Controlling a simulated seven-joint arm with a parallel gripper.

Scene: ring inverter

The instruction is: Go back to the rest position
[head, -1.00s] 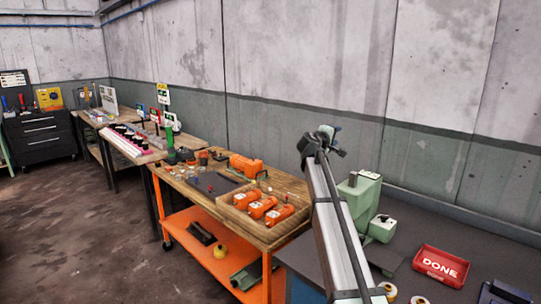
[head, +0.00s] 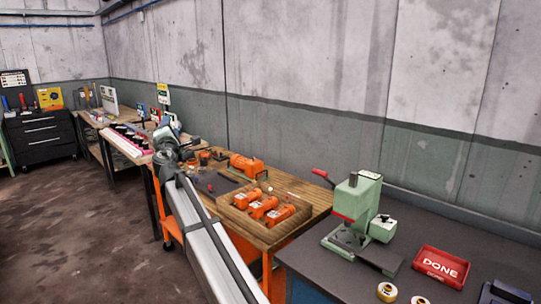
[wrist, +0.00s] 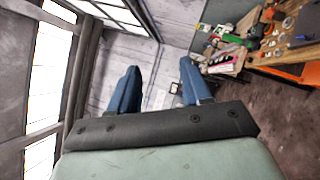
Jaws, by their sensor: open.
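My gripper (wrist: 160,77) shows in the wrist view as two blue fingers standing apart with nothing between them. It is open and empty. In the head view my arm reaches up from the bottom edge, and its end is in front of the left part of the wooden workbench (head: 290,185). The fingers are too small to make out clearly there. The wrist view looks across the room, with windows on the left and the benches at the upper right, tilted.
A green press (head: 352,205) with a red lever stands on the dark table (head: 330,270) at right. Beside it are a red DONE tray (head: 440,267) and tape rolls (head: 387,292). A wooden tray (head: 242,207) holds orange motors. The floor at left is clear.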

